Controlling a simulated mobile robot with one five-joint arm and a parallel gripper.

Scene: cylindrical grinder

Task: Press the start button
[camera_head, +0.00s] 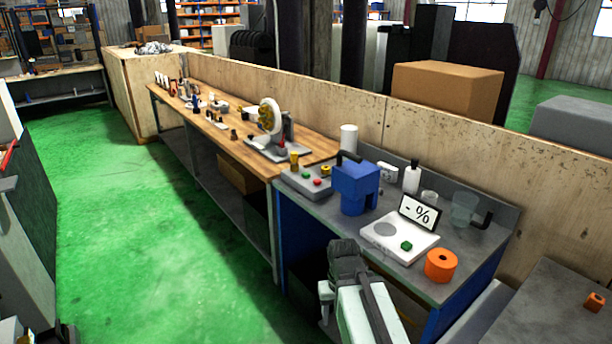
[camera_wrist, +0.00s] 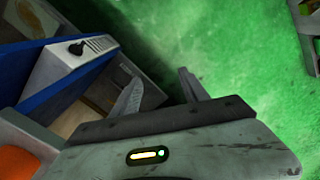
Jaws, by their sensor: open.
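A grey control box (camera_head: 300,187) sits on the blue-sided bench, left of a blue machine. It carries a green button (camera_head: 306,173), a red button (camera_head: 317,183) and yellow knobs; I cannot read any label that says which is start. My arm rises in front of the bench in the head view, below and to the right of the control box; its fingers are not clear there. In the wrist view my gripper (camera_wrist: 160,82) is open and empty, with its fingers apart over floor and bench side. The buttons do not show in the wrist view.
The blue machine (camera_head: 357,189) stands right beside the control box. A scale (camera_head: 385,240) with a green block (camera_head: 406,246) and an orange roll (camera_head: 440,265) are further right. A wooden wall (camera_head: 450,150) runs behind. The green floor (camera_head: 130,220) is clear.

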